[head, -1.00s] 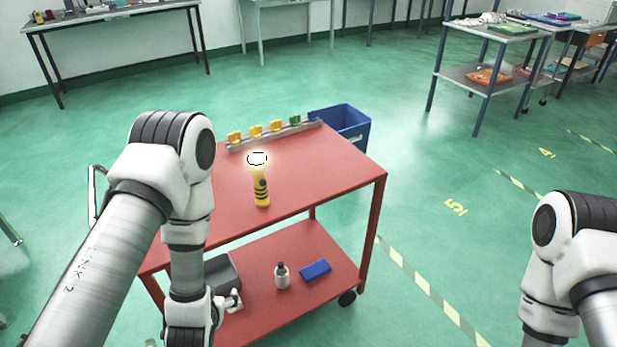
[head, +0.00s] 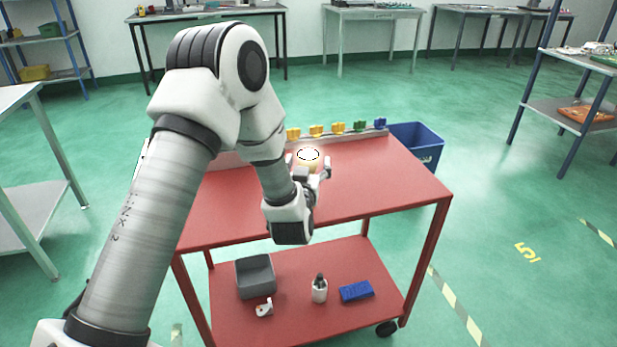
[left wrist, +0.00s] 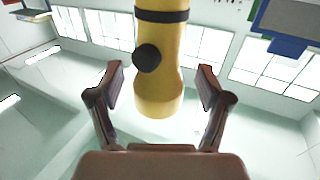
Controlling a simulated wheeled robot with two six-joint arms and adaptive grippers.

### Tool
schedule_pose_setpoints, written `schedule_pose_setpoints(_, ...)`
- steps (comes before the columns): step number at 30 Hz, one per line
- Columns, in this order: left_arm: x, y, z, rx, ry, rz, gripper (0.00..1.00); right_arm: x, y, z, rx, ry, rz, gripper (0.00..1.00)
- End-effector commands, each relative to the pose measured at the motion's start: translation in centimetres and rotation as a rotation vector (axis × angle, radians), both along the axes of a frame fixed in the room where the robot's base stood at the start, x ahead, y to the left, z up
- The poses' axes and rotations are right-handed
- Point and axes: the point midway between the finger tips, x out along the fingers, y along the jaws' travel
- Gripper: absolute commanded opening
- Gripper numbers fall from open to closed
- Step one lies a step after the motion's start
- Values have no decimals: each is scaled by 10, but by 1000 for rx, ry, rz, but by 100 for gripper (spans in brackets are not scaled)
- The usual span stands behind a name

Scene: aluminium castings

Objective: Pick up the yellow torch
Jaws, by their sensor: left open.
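The yellow torch (head: 308,162) stands upright on the red cart's top, its lit head showing above my left gripper in the head view. In the left wrist view the torch (left wrist: 160,70) shows its yellow body, a black band and a round black button. My left gripper (head: 308,168) is open, with one finger on each side of the torch. In the left wrist view the fingers (left wrist: 160,88) stand apart from the torch with gaps on both sides. The torch's lower part is hidden in the head view by my gripper. My right gripper is not in view.
The red cart (head: 395,190) has free room on its top to the right. Several yellow, green and blue pieces (head: 338,127) line its back edge. A blue bin (head: 418,150) stands behind it. The lower shelf holds a grey box (head: 256,277), a bottle (head: 319,290) and a blue block (head: 356,291).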

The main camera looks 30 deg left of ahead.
Motion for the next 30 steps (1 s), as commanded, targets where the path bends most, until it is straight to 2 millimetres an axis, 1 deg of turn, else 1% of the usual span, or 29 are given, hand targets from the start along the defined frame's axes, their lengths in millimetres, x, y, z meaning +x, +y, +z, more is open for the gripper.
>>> schedule_pose_setpoints(5, 1, 0, 0, 1, 0, -1, 78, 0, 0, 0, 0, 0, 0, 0)
schedule_pose_setpoints(6, 1, 0, 0, 1, 0, -1, 71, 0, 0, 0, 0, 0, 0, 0)
schedule_pose_setpoints(8, 1, 0, 0, 1, 0, -1, 50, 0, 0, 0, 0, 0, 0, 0)
schedule_pose_setpoints(9, 1, 0, 0, 1, 0, -1, 35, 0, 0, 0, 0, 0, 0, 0)
schedule_pose_setpoints(12, 1, 0, 0, 1, 0, -1, 5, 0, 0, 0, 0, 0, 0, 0)
schedule_pose_setpoints(23, 1, 0, 3, 1, 0, -1, 5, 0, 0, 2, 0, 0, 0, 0)
schedule_pose_setpoints(26, 1, 0, 11, 1, 0, -1, 5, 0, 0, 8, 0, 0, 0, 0)
schedule_pose_setpoints(30, 1, 0, 29, 1, -2, -1, 5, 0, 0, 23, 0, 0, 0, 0)
